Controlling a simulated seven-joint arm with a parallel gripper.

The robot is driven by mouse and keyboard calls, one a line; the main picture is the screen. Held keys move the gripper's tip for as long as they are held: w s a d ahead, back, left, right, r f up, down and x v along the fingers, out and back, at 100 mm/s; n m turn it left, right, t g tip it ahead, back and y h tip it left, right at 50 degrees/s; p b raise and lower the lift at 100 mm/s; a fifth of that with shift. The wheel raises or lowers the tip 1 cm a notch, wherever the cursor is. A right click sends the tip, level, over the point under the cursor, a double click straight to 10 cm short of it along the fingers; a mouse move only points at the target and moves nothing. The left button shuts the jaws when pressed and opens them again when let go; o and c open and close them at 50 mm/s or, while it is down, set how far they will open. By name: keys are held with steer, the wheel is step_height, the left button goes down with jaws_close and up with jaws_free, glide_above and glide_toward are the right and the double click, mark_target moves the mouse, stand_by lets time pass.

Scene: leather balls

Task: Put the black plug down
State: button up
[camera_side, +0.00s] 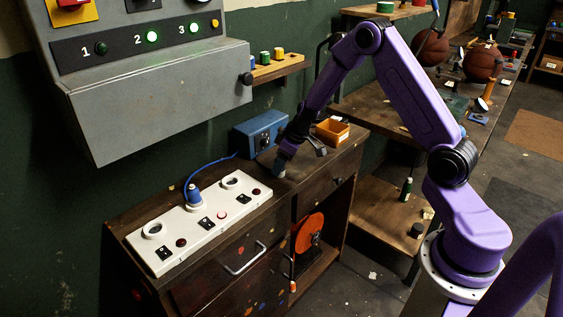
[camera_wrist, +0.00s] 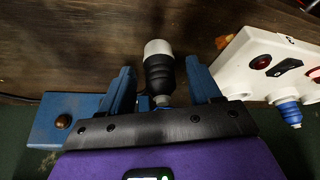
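The black plug (camera_wrist: 159,72), with a white end, is between the two blue fingers of my gripper (camera_wrist: 163,85) in the wrist view. A narrow gap shows on each side of it, so the fingers are around it but look apart from it. In the side view my gripper (camera_side: 290,152) is low over the wooden cabinet top (camera_side: 330,157), right of the white socket panel (camera_side: 176,228). The plug is hard to make out there, and whether it touches the top cannot be told.
A blue plug (camera_side: 193,195) with a blue cord stands in the panel's middle socket; two other sockets are empty. A blue box (camera_side: 258,131) and an orange bin (camera_side: 332,131) stand behind the gripper. The grey control box (camera_side: 165,105) overhangs on the left.

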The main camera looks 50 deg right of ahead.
steer(key=shift+r, duration=0.5)
steer(key=v, duration=1.1)
steer(key=shift+s, duration=0.3)
steer(key=s+a+r+n+g, duration=0.3)
steer(key=s+a+n, duration=0.1)
steer(key=s+a, duration=1.05)
steer(key=s+r+n+h, duration=0.1)
steer(key=s+n, duration=0.3)
steer(key=s, duration=1.4)
steer(key=shift+s+a+r+g, duration=0.3)
steer(key=shift+s+a+g, duration=0.05)
steer(key=shift+s+g, duration=0.05)
